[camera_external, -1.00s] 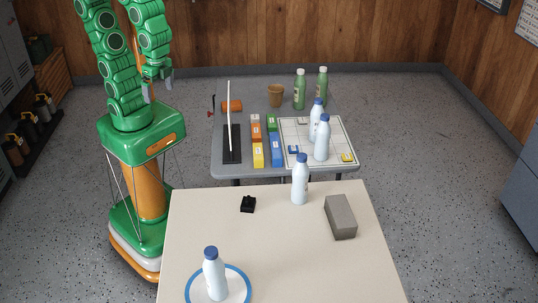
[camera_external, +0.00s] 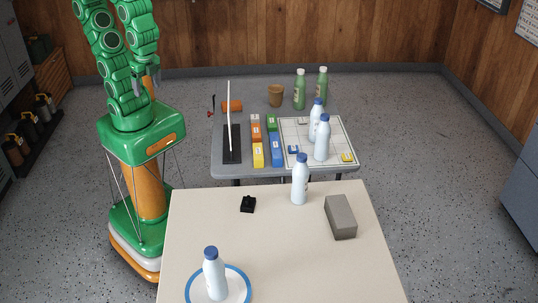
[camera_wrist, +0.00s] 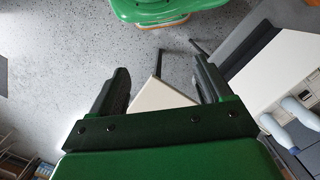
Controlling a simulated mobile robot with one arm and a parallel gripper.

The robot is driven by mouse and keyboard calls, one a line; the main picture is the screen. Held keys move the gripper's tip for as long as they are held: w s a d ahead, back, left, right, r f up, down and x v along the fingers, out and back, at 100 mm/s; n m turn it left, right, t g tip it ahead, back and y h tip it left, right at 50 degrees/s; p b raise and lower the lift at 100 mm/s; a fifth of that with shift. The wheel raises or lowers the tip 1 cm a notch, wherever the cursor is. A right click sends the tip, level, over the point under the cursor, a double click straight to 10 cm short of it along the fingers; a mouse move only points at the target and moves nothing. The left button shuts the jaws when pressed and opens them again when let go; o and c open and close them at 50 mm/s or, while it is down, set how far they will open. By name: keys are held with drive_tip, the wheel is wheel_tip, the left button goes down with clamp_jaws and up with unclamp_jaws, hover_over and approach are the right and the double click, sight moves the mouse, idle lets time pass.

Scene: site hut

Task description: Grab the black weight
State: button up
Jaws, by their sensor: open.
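The black weight (camera_external: 248,204) is a small dark block on the left part of the cream table (camera_external: 215,240) in the external view. Nothing touches it. My gripper (camera_external: 148,92) is well away from it, up above my base and to the upper left of the cream table. In the wrist view my gripper (camera_wrist: 165,78) is open and empty, with its dark fingers apart. A pale table corner shows between and beyond the fingers there. I cannot make out the weight in the wrist view.
A white bottle (camera_external: 300,180) and a grey brick (camera_external: 340,217) stand right of the weight. Another bottle (camera_external: 214,275) stands on a blue-rimmed plate (camera_external: 243,285) in front.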

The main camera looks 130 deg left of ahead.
drive_tip(key=shift+r, duration=2.55)
drive_tip(key=w+a+r+n+t+y, duration=0.1)
drive_tip(key=w+a+r+t+y, duration=0.4)
drive_tip(key=w+a, duration=0.75)
drive_tip(key=w+a+r+n+t+y, duration=0.2)
drive_tip(key=w+a+r+t, duration=0.2)
drive_tip(key=w+a+r, duration=0.8)
drive_tip(key=w+d+r+m+t+h, duration=0.1)
drive_tip(key=w+m+t, duration=0.25)
drive_tip(key=w, duration=0.65)
drive_tip(key=w+d+r+m+t+h, duration=0.1)
drive_tip(key=w+r+m+t, duration=0.3)
drive_tip(key=w, duration=0.6)
drive_tip(key=m+g+h, duration=0.7)
drive_tip(key=g+h, duration=0.1)
drive_tip(key=h, duration=0.9)
hover_over(248, 196)
drive_tip(key=s+a, duration=0.2)
drive_tip(key=a, duration=0.1)
wheel_tip(248, 196, down, 22)
drive_tip(key=shift+t+y, duration=0.25)
drive_tip(key=shift+y, duration=0.05)
drive_tip(key=shift+a+f, duration=0.15)
drive_tip(key=shift+f, duration=17.2)
drive_tip(key=shift+x, duration=2.6)
drive_tip(key=shift+a, duration=0.1)
